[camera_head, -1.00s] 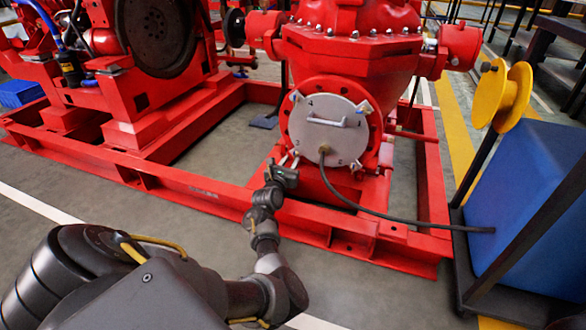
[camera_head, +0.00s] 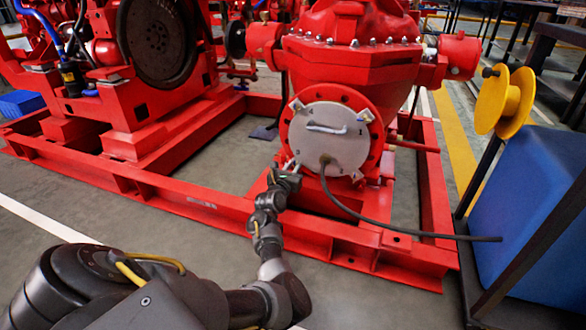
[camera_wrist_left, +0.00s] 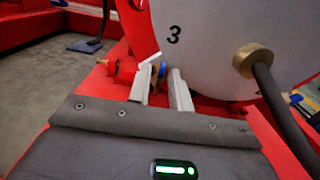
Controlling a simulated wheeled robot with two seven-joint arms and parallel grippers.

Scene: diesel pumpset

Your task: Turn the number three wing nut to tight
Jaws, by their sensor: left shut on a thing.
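The round grey cover plate (camera_head: 345,150) is on the front of the red pump, with a handle (camera_head: 326,129) across it. In the left wrist view the black number 3 (camera_wrist_left: 174,35) shows on the plate (camera_wrist_left: 215,25), near its lower left edge. My left gripper (camera_head: 291,168) is at that edge in the head view. In the left wrist view its pale fingers (camera_wrist_left: 160,88) are shut on the number three wing nut (camera_wrist_left: 154,74), of which only a small part shows between them. The nut's exact angle is hard to tell. My right gripper is not in view.
A dark hose (camera_head: 375,211) runs from a brass fitting (camera_wrist_left: 252,61) low on the plate to the right. The red base frame (camera_head: 215,207) lies below the gripper. A blue box (camera_head: 535,210) and yellow reel (camera_head: 503,100) stand at right. Grey floor is open in front.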

